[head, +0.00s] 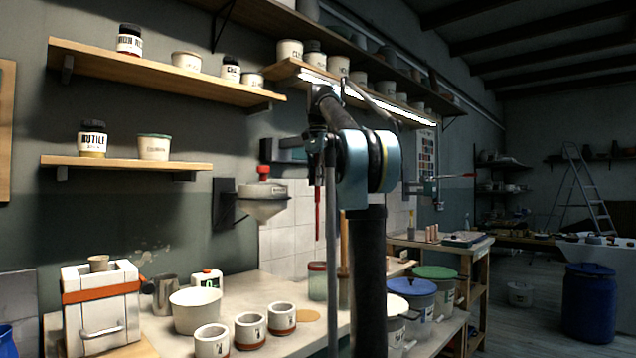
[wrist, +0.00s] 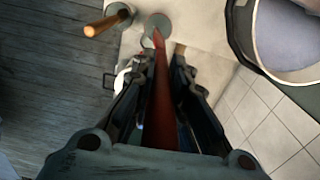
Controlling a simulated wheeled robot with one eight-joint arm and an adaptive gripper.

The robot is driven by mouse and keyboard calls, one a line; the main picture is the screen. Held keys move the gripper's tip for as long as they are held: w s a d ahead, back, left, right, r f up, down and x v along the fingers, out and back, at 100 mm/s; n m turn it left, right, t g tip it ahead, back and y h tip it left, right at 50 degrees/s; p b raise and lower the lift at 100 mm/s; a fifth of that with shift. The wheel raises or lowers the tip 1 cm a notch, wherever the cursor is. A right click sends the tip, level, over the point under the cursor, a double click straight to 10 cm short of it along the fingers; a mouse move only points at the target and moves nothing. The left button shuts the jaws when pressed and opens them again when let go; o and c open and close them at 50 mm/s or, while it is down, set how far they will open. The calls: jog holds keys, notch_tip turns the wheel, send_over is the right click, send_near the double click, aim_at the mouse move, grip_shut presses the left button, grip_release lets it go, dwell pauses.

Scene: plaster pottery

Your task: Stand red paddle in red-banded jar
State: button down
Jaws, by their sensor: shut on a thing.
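My gripper (head: 318,180) points down and is shut on the red paddle (head: 318,213), which hangs almost upright below it. In the wrist view the paddle (wrist: 161,85) runs between the two fingers (wrist: 160,62) and away from the camera. The red-banded jar (head: 317,286), greenish with a red band at its top, stands on the bench below the paddle. In the head view the paddle's lower end is above the jar's rim, apart from it. In the wrist view a grey-green round shape (wrist: 160,24), apparently this jar, lies by the paddle's far end; its band is not clear there.
A wooden handle (head: 344,240) stands upright close right of the jar. A wall-mounted hopper (head: 264,208) is left of the paddle. Several banded cups (head: 250,331) and a white bowl (head: 195,312) occupy the bench's left. Lidded buckets (head: 436,273) stand to the right.

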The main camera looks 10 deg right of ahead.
jog(key=shift+d, duration=0.15)
jog(key=shift+f, duration=7.3)
jog(key=c, duration=1.5)
grip_release()
